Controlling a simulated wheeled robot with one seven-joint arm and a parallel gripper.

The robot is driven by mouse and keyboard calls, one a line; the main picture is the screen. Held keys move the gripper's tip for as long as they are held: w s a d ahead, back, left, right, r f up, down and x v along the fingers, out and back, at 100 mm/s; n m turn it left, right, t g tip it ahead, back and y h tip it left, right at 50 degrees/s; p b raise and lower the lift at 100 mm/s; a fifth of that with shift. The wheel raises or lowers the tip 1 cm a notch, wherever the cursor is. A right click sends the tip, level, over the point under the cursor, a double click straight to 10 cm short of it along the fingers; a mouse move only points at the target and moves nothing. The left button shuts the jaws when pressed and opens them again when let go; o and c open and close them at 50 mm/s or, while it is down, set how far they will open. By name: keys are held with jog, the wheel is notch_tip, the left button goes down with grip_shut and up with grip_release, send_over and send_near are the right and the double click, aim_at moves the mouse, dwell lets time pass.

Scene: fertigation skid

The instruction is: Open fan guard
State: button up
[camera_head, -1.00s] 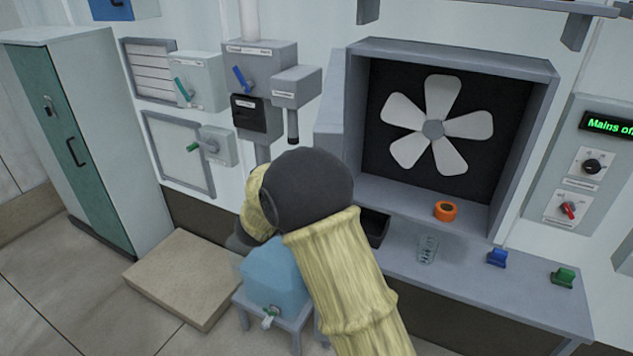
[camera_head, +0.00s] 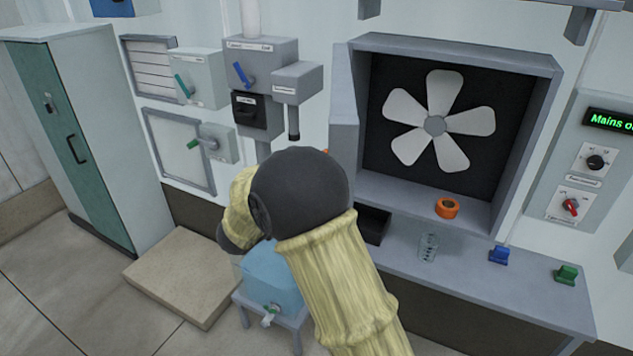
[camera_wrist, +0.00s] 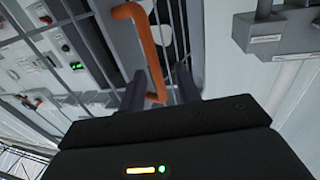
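The fan (camera_head: 435,125) shows with no bars across it in the head view, inside a grey housing (camera_head: 455,45). In the wrist view an orange handle (camera_wrist: 148,50) stands on thin grey bars (camera_wrist: 184,45), which look like the guard. My gripper (camera_wrist: 160,88) has its two dark fingers apart, one on each side of the handle's lower end. I see a gap by the right finger; contact on the left is unclear. In the head view my arm hides the gripper and most of the handle. A small orange bit shows beside my arm.
A grey shelf (camera_head: 470,290) under the fan holds an orange ring (camera_head: 447,208), a glass (camera_head: 428,248), a blue clip (camera_head: 499,256) and a green clip (camera_head: 566,274). A blue container (camera_head: 272,280) on a stool stands by my arm. Switch boxes (camera_head: 258,80) hang left of the fan.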

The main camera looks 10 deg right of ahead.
jog(key=b+v, duration=0.2)
jog(key=v, duration=1.1)
jog(key=shift+b, duration=0.3)
